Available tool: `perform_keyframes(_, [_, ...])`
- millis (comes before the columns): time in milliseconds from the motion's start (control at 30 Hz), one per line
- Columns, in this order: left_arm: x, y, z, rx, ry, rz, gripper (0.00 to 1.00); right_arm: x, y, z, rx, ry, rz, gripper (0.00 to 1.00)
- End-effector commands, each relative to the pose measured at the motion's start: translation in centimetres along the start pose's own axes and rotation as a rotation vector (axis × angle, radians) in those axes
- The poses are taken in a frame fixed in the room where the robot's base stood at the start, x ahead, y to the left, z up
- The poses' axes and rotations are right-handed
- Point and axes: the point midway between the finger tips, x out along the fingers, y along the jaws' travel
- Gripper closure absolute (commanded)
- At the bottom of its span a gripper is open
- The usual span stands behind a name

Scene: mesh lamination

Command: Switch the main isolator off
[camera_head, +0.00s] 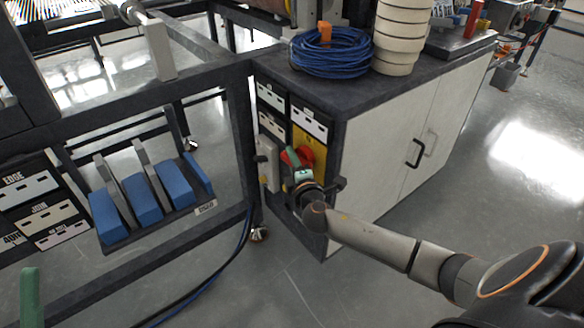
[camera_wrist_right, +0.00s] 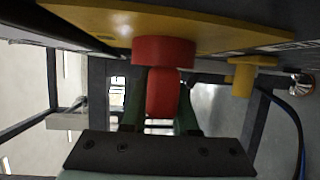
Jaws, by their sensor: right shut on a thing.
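The main isolator is a red rotary handle (camera_head: 292,157) on a yellow plate (camera_head: 312,150) at the end face of the grey cabinet. In the right wrist view the red handle (camera_wrist_right: 162,92) stands out below its round red base (camera_wrist_right: 164,51) on the yellow plate (camera_wrist_right: 220,30). My right gripper (camera_wrist_right: 161,100) has its green fingers on either side of the handle and is shut on it. In the head view the right gripper (camera_head: 297,160) covers part of the isolator. A green piece (camera_head: 30,295) shows at the lower left of the head view; the left gripper's jaws cannot be made out.
A grey box (camera_head: 268,163) sits just left of the isolator. Blue cable (camera_head: 331,52) and a stack of cream rings (camera_head: 400,35) rest on the cabinet top. A dark frame with blue blocks (camera_head: 142,199) stands at left. Cables (camera_head: 215,272) trail over the floor.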

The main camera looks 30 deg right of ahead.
Motion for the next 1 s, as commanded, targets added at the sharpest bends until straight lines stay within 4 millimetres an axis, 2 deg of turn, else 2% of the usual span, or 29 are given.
perform_keyframes(33, [-1.0, 0.6, 0.2, 0.0, 0.034, 0.006, 0.5, 0.0, -0.9, -0.2, 0.014, 0.004, 0.019, 1.0])
perform_keyframes(233, [-2.2, 1.4, 1.3, -0.035, 0.043, 0.009, 0.5, 0.0, -0.4, -0.1, 0.038, 0.003, 0.082, 1.0])
perform_keyframes(667, [-2.3, 1.6, 1.6, -0.05, 0.036, 0.01, 0.5, -0.1, 0.2, -0.1, 0.044, 0.004, 0.102, 1.0])
perform_keyframes(700, [-2.3, 1.6, 1.6, -0.05, 0.036, 0.01, 0.5, -0.1, 0.2, -0.1, 0.044, 0.004, 0.102, 0.71])
perform_keyframes(933, [-2.3, 1.6, 1.6, -0.05, 0.036, 0.01, 0.5, -0.1, 0.2, 0.0, 0.043, 0.002, 0.103, 0.45])
perform_keyframes(1000, [-2.3, 1.6, 1.6, -0.05, 0.036, 0.01, 0.5, 0.0, 0.2, 0.0, 0.043, 0.002, 0.103, 0.43])
